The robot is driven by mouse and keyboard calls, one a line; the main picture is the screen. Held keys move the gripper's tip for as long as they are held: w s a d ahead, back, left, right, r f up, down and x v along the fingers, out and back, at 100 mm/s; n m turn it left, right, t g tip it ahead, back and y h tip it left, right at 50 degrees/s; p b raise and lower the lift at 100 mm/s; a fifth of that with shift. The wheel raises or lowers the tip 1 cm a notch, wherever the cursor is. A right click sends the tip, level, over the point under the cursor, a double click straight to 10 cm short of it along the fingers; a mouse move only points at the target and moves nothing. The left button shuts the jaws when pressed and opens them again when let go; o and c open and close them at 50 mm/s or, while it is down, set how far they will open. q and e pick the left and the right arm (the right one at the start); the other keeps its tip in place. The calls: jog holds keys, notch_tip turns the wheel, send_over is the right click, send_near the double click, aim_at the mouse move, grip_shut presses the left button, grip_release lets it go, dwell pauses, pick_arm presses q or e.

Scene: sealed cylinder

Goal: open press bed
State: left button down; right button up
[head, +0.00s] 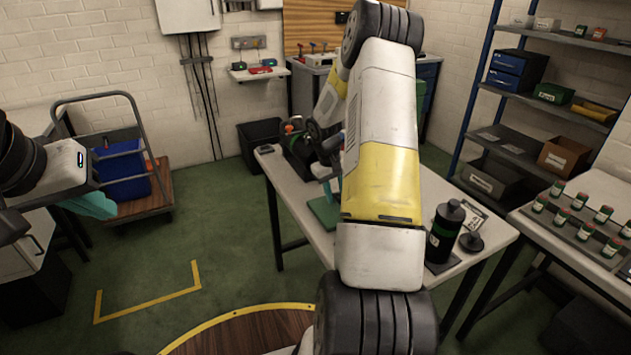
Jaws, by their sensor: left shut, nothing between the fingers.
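A dark bench device (300,147) with a red-orange knob and a black handwheel stands at the far left of the middle table. I take it for the press; its bed cannot be made out. A green plate (322,212) lies in front of it, partly behind my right arm. My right gripper (333,190) is mostly hidden behind that arm; a teal fingertip seems to show just above the plate. Whether it is open or touches anything cannot be seen. My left gripper (92,205), with teal fingertips, is shut and empty at the far left, well away from the table.
Several small jars fill a rack (580,232) on the right bench. A trolley (150,195) stands at left. Green floor between is clear.

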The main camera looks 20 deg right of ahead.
grip_shut()
dwell(1.4)
